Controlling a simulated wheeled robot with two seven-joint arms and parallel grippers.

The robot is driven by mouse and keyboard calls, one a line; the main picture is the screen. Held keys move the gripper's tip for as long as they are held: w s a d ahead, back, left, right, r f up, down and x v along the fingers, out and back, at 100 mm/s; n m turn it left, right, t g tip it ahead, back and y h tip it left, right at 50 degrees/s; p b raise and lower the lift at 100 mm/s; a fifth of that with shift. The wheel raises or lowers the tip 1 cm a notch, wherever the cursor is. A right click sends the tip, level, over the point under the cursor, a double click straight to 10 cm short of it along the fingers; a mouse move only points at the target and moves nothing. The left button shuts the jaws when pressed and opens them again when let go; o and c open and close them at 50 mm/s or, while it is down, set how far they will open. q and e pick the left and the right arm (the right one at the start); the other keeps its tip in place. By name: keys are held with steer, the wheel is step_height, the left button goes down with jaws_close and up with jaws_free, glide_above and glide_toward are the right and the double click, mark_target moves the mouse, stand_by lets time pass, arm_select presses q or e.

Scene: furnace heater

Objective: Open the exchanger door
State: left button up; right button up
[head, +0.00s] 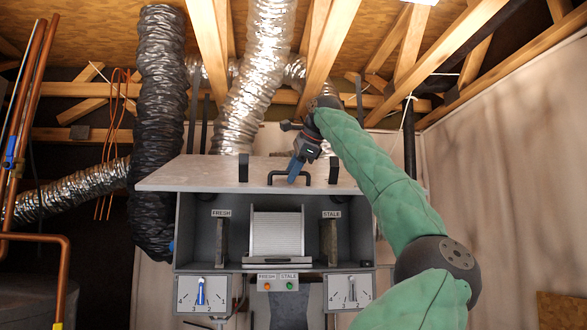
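The exchanger door (205,175) is a flat grey panel, raised above the open front of the exchanger box (362,228). Its near edge sticks out towards me and its outer face is up. A dark bar handle (275,178) sits near the middle of that edge. I cannot tell whether the fingers are closed around the bar.
Inside the box are a white pleated filter (276,233) and two upright grey plates, labelled FRESH (222,241) and STALE (329,242). Two dials (202,294) (349,291) sit below. Ducts (160,110) (255,80) rise behind. Copper pipes (22,120) stand at left.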

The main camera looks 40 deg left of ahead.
arm_select(q)
steer(key=shift+s+d+r, duration=0.15)
steer(key=shift+s+d, duration=0.1)
steer(key=shift+d, duration=0.05)
steer(key=shift+s+d+r, duration=0.15)
steer(key=shift+s+d, duration=0.1)
steer(key=shift+w+d+r+b, duration=0.15)
steer(key=shift+w+b, duration=0.05)
steer(key=shift+b, duration=0.15)
steer(key=b+v, duration=0.2)
steer(key=v, duration=0.5)
arm_select(e)
steer(key=w+a+r, duration=0.1)
steer(key=w, duration=0.5)
steer(key=shift+t, duration=0.3)
arm_select(q)
steer(key=shift+s+d+r, duration=0.1)
steer(key=shift+s+r, duration=0.05)
arm_select(e)
steer(key=shift+w, duration=0.1)
